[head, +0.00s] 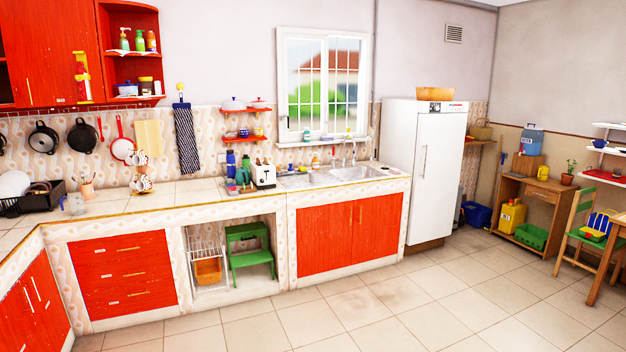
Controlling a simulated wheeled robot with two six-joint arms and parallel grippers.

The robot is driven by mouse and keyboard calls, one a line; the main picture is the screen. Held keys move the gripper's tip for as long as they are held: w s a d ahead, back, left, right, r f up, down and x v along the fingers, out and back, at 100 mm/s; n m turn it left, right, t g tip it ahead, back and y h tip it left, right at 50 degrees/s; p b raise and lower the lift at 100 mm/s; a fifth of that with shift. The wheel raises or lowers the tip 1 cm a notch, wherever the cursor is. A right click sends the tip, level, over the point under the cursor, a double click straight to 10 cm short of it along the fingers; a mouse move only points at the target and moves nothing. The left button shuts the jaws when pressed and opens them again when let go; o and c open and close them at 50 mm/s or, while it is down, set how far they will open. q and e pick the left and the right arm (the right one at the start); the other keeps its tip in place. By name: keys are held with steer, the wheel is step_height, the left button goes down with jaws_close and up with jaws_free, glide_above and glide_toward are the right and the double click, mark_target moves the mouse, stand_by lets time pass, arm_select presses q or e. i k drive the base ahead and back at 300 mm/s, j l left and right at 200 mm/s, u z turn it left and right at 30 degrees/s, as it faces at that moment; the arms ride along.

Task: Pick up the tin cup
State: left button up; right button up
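I cannot make out a tin cup for certain. Several patterned cups (141,183) hang or stand together on the tiled counter (185,194) at the left, in front of the back wall; their material is too small to tell. A small glass-like vessel (75,205) stands on the counter left of them, beside a pinkish utensil holder (87,191). Neither of my grippers shows in the head view.
Pans (43,138) hang on the wall at the left above a dark dish rack (40,198). A toaster (264,175) and sink (355,173) are farther right. A white fridge (424,165) stands beyond. The tiled floor (380,300) in front is clear.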

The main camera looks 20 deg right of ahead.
mark_target(312, 174)
steer(key=i+l+z, duration=0.7)
steer(key=i, duration=0.2)
steer(key=i+l+z, duration=0.3)
steer(key=i, duration=0.25)
steer(key=i+z, duration=0.35)
steer(key=i, duration=0.15)
steer(key=i+l+u, duration=0.1)
steer(key=i, duration=0.5)
steer(key=i+l+u, duration=0.15)
steer(key=i, duration=0.45)
steer(key=i+l+u, duration=0.1)
steer(key=i, duration=0.5)
steer(key=i+l+u, duration=0.3)
steer(key=i, duration=0.2)
steer(key=i+l+u, duration=0.3)
steer(key=i+l, duration=0.15)
steer(key=i, duration=0.4)
steer(key=i+l, duration=0.1)
steer(key=i, duration=0.45)
